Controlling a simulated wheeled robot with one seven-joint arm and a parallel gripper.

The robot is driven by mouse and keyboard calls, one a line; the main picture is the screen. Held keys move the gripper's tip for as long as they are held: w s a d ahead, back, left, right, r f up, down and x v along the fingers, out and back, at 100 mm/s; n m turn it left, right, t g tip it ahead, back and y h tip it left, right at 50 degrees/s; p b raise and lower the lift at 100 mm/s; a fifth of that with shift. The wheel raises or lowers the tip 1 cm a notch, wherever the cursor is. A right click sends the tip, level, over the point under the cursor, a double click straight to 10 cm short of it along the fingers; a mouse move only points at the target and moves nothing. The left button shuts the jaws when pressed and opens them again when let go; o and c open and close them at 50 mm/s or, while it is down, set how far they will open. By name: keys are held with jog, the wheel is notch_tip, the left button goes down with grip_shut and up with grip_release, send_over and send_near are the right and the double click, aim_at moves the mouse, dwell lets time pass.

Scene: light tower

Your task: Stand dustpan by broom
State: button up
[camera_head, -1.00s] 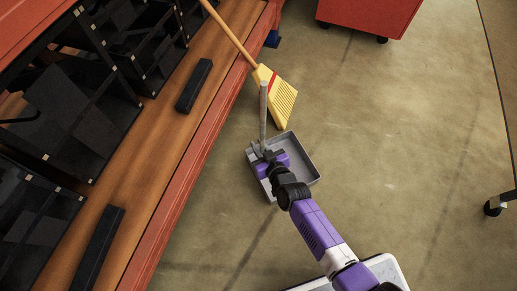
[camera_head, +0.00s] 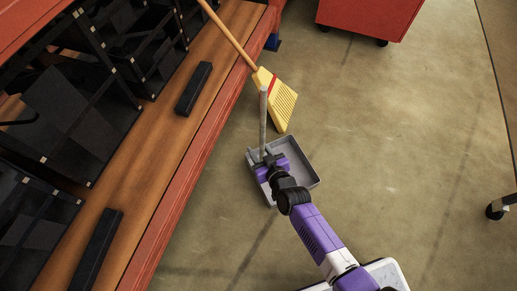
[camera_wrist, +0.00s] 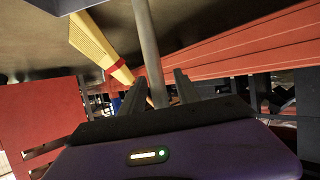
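A grey dustpan (camera_head: 307,181) stands on the floor with its long grey handle (camera_head: 263,120) upright. The yellow broom (camera_head: 276,98) is just beyond it, bristles down, its wooden stick slanting up over the red-edged ledge. In the head view the handle's top overlaps the broom head; I cannot tell if they touch. My gripper (camera_head: 266,160) is low on the handle, above the pan. In the wrist view its dark fingers (camera_wrist: 160,78) stand either side of the handle (camera_wrist: 147,40), with a gap on the right. The broom (camera_wrist: 98,42) shows left of the handle.
The red-edged wooden ledge (camera_head: 190,165) of a shelf with black crates runs along the left. A red wheeled cabinet (camera_head: 368,17) stands at the top. A caster (camera_head: 495,210) is at the right edge. The floor right of the dustpan is clear.

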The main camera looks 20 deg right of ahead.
jog(key=p+v, duration=0.5)
jog(key=v, duration=0.7)
jog(key=shift+p, duration=0.4)
jog(key=shift+r, duration=0.15)
jog(key=d+v, duration=0.2)
jog(key=v, duration=0.9)
jog(key=s+r, duration=0.5)
jog(key=r, duration=0.4)
jog(key=s+d+r+m+t+h, duration=0.1)
jog(key=s+r, duration=0.4)
jog(key=r, duration=0.4)
jog(key=s+d+r+h, duration=0.1)
jog(key=s+r, duration=0.5)
jog(key=r, duration=0.3)
jog(key=shift+m, duration=0.4)
jog(key=shift+s+r, duration=0.1)
jog(key=shift+s, duration=0.05)
notch_tip(320, 180, up, 27)
jog(key=p, duration=2.7)
